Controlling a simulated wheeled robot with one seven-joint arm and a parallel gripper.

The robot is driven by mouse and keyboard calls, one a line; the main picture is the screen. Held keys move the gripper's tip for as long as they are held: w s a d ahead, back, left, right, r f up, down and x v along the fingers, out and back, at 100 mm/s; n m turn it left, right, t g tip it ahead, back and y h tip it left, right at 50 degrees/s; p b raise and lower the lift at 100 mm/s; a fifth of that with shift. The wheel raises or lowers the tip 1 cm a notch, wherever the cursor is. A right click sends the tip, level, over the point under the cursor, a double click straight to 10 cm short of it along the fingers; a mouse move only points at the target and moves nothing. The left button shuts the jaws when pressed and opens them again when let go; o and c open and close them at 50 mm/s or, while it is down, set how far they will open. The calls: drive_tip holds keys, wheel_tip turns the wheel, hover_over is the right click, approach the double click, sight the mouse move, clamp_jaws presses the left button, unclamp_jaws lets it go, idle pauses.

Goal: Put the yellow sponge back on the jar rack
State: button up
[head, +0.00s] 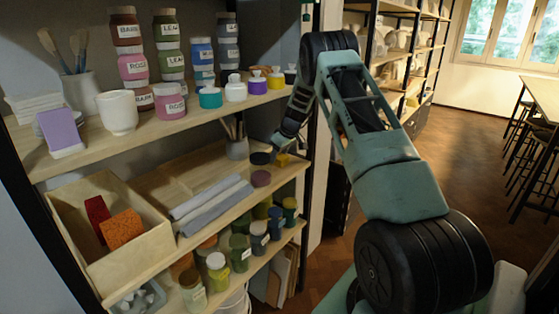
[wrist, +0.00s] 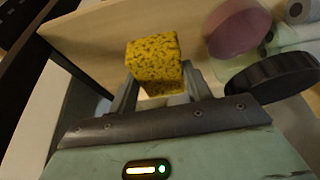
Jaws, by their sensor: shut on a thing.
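The yellow sponge (wrist: 153,58), speckled with dark marks, is held between the fingers of my gripper (wrist: 160,88) in the wrist view. In the head view my gripper (head: 286,148) is at the right end of the middle shelf, and the sponge (head: 283,160) shows as a small yellow patch beneath it. Whether the sponge touches the shelf board, I cannot tell. The wooden shelf unit with jars (head: 160,184) fills the left of the head view. Labelled jars stand in stacks on its upper shelf, and several more jars stand on its lower shelf.
Near my gripper lie a black disc (wrist: 272,77) and a mauve disc (wrist: 238,28). Grey rolls (head: 212,205) lie mid-shelf. A wooden box (head: 70,196) at left holds a red and an orange sponge (head: 122,227). Bare board shows behind the rolls.

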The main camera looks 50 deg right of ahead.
sight(281, 157)
drive_tip(key=shift+s+f+p, duration=0.1)
drive_tip(key=shift+f+p, duration=0.35)
drive_tip(key=shift+f, duration=1.2)
drive_tip(key=o, duration=0.9)
drive_tip(key=shift+o, duration=0.2)
drive_tip(key=b+v, duration=0.2)
drive_tip(key=v, duration=1)
drive_tip(key=shift+b, duration=0.4)
